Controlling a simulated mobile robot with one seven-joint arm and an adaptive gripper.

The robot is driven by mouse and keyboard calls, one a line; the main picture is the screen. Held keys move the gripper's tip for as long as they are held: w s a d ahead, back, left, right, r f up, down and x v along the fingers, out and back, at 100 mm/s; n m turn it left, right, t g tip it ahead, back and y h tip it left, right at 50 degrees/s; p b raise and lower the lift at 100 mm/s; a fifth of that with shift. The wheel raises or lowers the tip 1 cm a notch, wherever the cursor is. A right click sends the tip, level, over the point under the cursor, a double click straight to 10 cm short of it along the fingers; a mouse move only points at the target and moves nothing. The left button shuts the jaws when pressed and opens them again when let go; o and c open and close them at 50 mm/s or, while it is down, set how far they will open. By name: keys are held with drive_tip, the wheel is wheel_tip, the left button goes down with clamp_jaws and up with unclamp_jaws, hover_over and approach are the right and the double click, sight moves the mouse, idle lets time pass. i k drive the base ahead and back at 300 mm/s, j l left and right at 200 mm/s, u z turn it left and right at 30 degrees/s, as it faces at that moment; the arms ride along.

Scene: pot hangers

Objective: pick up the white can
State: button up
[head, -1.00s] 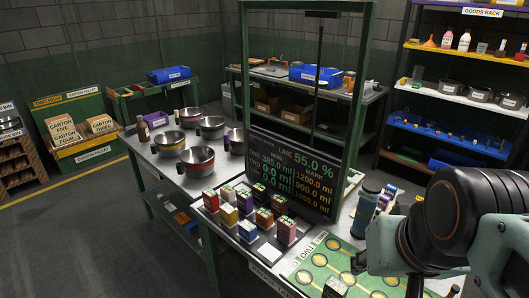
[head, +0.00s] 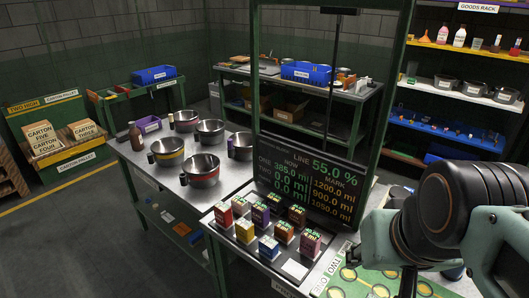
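I cannot make out a white can for certain in the head view. Several small coloured blocks or containers with pale tops stand on the front of the metal table, among them a red one (head: 224,218), a yellow one (head: 244,232), a blue one (head: 268,248) and a maroon one (head: 310,244). My arm fills the lower right and hides part of the table's right end. The fingers of my gripper do not show.
Metal bowls (head: 202,172) and a brown bottle (head: 135,138) stand on the table's left part. A dark display (head: 312,186) in a green frame rises behind the blocks. A green board with round spots (head: 348,274) lies at the right.

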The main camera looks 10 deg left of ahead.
sight(240, 205)
drive_tip(key=i+j+z, duration=0.1)
drive_tip(key=j, duration=0.5)
drive_tip(key=i+j+z, duration=0.1)
drive_tip(key=j, duration=0.55)
drive_tip(key=i+j+z, duration=0.1)
drive_tip(key=i+j, duration=0.15)
drive_tip(key=j, duration=0.4)
drive_tip(key=i+j+z, duration=0.1)
drive_tip(key=j, duration=1.2)
drive_tip(key=i+z, duration=0.05)
drive_tip(key=i, duration=0.05)
